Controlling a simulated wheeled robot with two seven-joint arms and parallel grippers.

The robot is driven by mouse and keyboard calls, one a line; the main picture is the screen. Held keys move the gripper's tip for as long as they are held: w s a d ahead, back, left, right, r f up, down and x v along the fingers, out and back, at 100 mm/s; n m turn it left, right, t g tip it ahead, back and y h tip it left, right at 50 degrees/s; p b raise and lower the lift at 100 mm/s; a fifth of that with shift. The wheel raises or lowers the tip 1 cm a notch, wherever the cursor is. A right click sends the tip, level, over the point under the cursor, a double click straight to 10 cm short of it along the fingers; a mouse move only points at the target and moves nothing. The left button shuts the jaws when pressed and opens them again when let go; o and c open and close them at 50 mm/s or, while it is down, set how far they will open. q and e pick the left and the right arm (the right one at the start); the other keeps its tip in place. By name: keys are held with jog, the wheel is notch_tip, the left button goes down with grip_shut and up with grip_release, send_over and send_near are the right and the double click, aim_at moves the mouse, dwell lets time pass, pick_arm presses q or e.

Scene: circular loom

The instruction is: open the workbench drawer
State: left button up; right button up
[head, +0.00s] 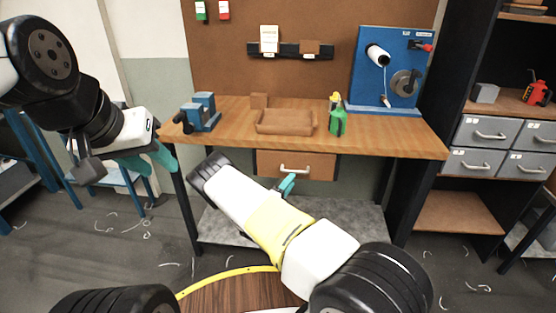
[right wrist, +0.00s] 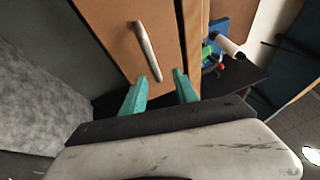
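The workbench (head: 370,133) has a brown drawer (head: 325,168) under its top, with a pale bar handle (head: 294,169). The drawer front looks shut. My right gripper (head: 288,184) is just below and in front of the handle in the head view, partly hidden by its own wrist. In the right wrist view, its teal fingers (right wrist: 160,92) are apart with nothing between them. There the handle (right wrist: 148,50) runs obliquely beyond the fingertips, apart from them. My left gripper (head: 152,165) hangs left of the workbench, its teal fingers apart and empty.
On the worktop are a blue vise (head: 205,112), a brown tray (head: 285,132), a green bottle (head: 337,120) and a blue panel (head: 372,85). A round wooden table with a yellow rim (head: 225,273) is in front. Grey drawers (head: 488,131) stand at right.

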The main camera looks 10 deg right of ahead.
aim_at(295, 172)
jog(key=shift+n+t+y, duration=0.3)
jog(key=shift+n+t, duration=0.1)
jog(key=shift+n, duration=0.2)
jog(key=x, duration=0.4)
jog(key=w+a+f+x, duration=0.1)
jog(key=x, duration=0.2)
jog(key=shift+d, duration=0.15)
grip_shut()
dwell(0.8)
